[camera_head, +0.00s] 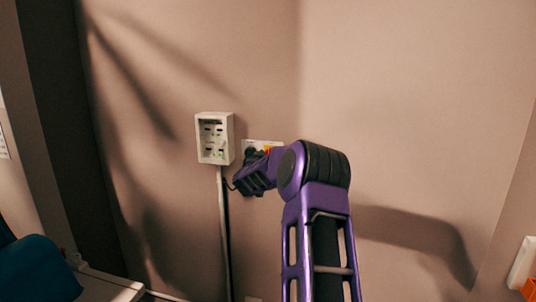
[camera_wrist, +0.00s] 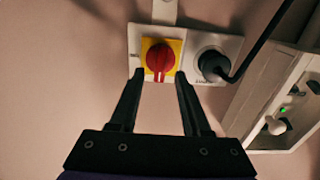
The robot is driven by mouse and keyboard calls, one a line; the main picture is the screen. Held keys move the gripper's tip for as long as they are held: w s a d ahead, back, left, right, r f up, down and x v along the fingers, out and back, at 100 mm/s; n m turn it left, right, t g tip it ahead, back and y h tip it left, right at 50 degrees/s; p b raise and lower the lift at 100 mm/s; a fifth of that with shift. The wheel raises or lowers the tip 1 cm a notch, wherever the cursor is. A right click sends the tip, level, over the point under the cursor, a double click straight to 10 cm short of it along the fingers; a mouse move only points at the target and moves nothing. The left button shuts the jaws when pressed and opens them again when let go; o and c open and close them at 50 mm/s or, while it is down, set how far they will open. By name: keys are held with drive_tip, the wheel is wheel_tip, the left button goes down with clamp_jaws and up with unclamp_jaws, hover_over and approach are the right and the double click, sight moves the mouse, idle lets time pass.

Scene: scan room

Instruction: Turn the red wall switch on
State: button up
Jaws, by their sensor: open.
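The red wall switch (camera_wrist: 160,59) is a round red knob on a yellow square, set in a white wall plate (camera_wrist: 136,38). Its red grip points down toward my gripper in the wrist view. My gripper (camera_wrist: 159,76) is open, with one fingertip on each side of the knob's lower part. I cannot tell whether the fingertips touch it. In the head view my gripper (camera_head: 247,172) is in front of the plate, and mostly hides the switch; a bit of yellow-orange (camera_head: 268,148) shows above my arm.
A black plug (camera_wrist: 212,64) with a black cable (camera_wrist: 262,45) sits beside the switch on the plate. A white socket box (camera_head: 214,138) is on the wall close to my gripper. A teal object (camera_head: 38,268) is at the lower left.

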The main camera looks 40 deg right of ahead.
drive_tip(key=shift+w+d, duration=0.4)
drive_tip(key=shift+d, duration=0.1)
drive_tip(key=shift+c, duration=0.3)
clamp_jaws()
